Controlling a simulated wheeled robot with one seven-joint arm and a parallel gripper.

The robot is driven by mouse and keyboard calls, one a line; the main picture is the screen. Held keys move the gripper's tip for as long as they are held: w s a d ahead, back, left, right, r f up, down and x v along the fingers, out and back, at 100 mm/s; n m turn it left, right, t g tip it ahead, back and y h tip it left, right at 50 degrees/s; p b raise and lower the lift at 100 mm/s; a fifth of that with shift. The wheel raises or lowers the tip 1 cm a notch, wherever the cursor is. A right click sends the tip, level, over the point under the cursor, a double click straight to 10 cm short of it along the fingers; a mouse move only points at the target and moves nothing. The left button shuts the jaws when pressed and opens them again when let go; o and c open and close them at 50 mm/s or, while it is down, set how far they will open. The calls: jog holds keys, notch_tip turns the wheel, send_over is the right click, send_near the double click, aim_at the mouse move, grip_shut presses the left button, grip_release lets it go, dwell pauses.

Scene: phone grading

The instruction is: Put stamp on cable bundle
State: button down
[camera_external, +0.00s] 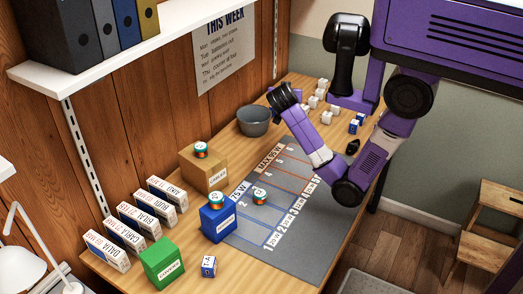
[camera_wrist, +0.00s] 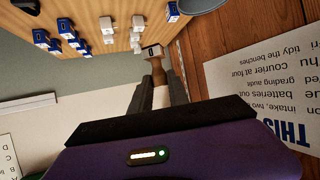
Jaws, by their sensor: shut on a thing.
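My gripper (camera_wrist: 159,82) is shut on a small stamp-like thing with a brown handle and a pale end, the stamp (camera_wrist: 153,52), which points away from the palm in the wrist view. In the external view the end of my arm is raised near the grey bowl, and the held stamp cannot be made out. No cable bundle can be told for certain. A small dark thing (camera_external: 352,147) lies at the table's right edge, too small to name.
The grey mat (camera_external: 290,240) has a wide bare area at the front. A grey bowl (camera_external: 254,122) stands near the wall. White cubes (camera_external: 313,102) and blue-white cubes (camera_external: 355,126) lie at the back. A green box (camera_external: 162,263) and several labelled cartons stand at the left.

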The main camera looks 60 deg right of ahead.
jog(key=s+d+m+g+h, duration=0.1)
jog(key=s+d+m+g, duration=0.25)
jog(key=s+d, duration=0.6)
jog(key=m+g, duration=0.4)
send_over(352, 146)
notch_tip(352, 146, down, 14)
jog(key=shift+n, duration=0.25)
jog(key=shift+f, duration=2.3)
jog(key=shift+f+b, duration=0.2)
jog(key=shift+b, duration=0.15)
jog(key=c, duration=1.3)
grip_release()
jog(key=shift+o, duration=0.2)
jog(key=shift+r, duration=0.2)
